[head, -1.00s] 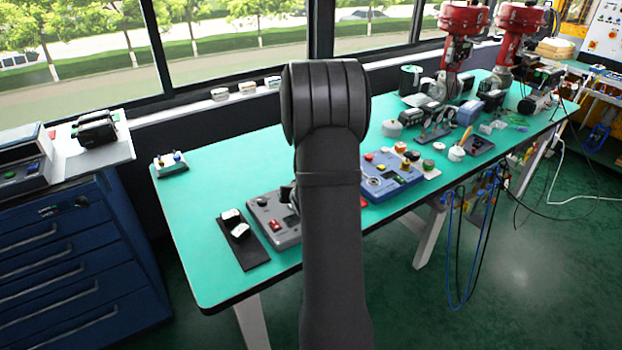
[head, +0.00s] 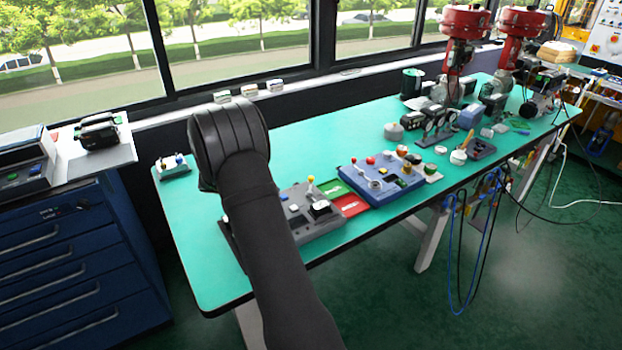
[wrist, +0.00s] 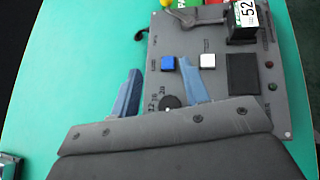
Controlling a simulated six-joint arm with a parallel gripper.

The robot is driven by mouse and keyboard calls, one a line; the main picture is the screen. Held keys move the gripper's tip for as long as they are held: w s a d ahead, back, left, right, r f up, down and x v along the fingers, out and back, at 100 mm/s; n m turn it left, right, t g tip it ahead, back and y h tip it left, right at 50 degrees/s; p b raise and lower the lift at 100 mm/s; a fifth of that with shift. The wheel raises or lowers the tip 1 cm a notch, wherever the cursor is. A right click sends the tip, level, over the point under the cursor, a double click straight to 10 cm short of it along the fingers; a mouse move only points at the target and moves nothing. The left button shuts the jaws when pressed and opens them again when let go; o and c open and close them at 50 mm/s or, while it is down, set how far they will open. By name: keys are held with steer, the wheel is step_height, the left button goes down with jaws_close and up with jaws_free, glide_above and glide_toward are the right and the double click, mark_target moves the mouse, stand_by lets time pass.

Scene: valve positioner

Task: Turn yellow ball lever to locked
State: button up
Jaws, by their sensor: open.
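The yellow ball lever (head: 311,180) stands at the back edge of a grey control panel (head: 322,229) in the head view. A yellow tip (wrist: 165,3) shows at the top edge of the wrist view, mostly cut off. A green plate (head: 330,187) and a red plate (head: 352,206) with white lettering lie right of the panel; the lettering is too small to read. My gripper (wrist: 159,66) is open and empty over the grey panel, its blue fingers apart, with the ball well ahead of them. In the head view my arm hides it.
The panel carries a blue button (wrist: 168,63), a white button (wrist: 207,60), a black knob (wrist: 170,101) and a black box marked 52 (wrist: 247,20). A blue panel (head: 378,180) stands to the right. The green tabletop (head: 300,130) behind is clear.

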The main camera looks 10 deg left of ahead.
mark_target(309, 178)
steer(key=w+d+f, duration=0.1)
steer(key=w+d, duration=0.2)
steer(key=w, duration=0.1)
steer(key=w+d+f+h, duration=0.1)
steer(key=w+d+f, duration=0.1)
steer(key=w+d, duration=0.2)
steer(key=w+d+f+m+t+h, duration=0.1)
steer(key=w+d+f, duration=0.1)
steer(key=w+d, duration=0.2)
steer(key=shift+w+d, duration=0.2)
steer(key=shift+w, duration=0.2)
steer(key=shift+c, duration=0.2)
steer(key=shift+h, duration=0.3)
jaws_close()
